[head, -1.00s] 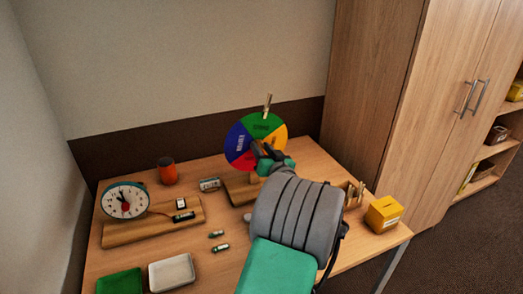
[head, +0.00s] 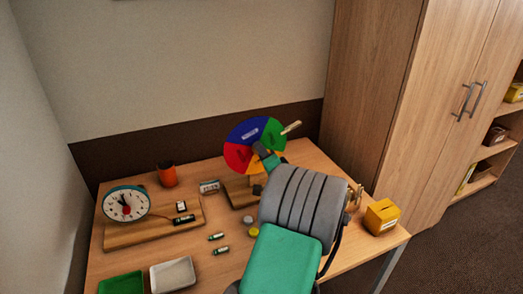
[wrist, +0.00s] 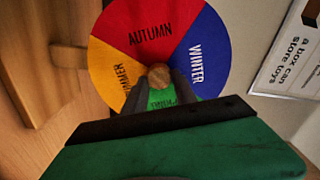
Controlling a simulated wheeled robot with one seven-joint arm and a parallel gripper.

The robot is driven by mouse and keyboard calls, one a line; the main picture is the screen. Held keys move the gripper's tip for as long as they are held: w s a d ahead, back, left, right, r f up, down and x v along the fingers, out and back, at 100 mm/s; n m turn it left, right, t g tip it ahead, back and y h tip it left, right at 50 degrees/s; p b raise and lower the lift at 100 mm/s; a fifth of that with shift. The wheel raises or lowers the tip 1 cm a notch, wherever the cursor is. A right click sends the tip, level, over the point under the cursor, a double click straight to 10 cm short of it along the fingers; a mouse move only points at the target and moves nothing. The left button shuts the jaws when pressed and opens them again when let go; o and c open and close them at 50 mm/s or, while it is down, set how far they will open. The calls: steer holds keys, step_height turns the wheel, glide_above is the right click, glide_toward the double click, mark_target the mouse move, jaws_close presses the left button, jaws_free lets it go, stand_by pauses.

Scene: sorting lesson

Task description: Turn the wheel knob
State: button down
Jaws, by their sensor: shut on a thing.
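The season wheel (head: 245,134) stands upright on a wooden base at the back of the table, with blue, green, red and yellow sectors. A peg (head: 291,128) sticks out from its rim at the upper right. In the wrist view the wheel (wrist: 150,35) fills the middle, with red AUTUMN on top and blue WINTER on the right. The round wooden knob (wrist: 159,77) is at its centre. My gripper (wrist: 161,84) is shut on the knob, one dark finger on each side. In the head view my gripper (head: 266,156) hides the wheel's lower part.
A clock on a wooden board (head: 126,204), an orange cup (head: 167,174), several batteries, a green tray (head: 121,284) and a white tray (head: 173,273) are left of my arm. A yellow box (head: 382,216) is at the right. A cabinet (head: 390,100) stands behind.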

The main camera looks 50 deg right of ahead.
steer(key=shift+m+p, duration=0.85)
steer(key=shift+m, duration=1.05)
steer(key=c, duration=1)
jaws_free()
steer(key=b+v, duration=0.1)
steer(key=v, duration=0.6)
steer(key=shift+s+a, duration=0.15)
steer(key=shift+s, duration=0.2)
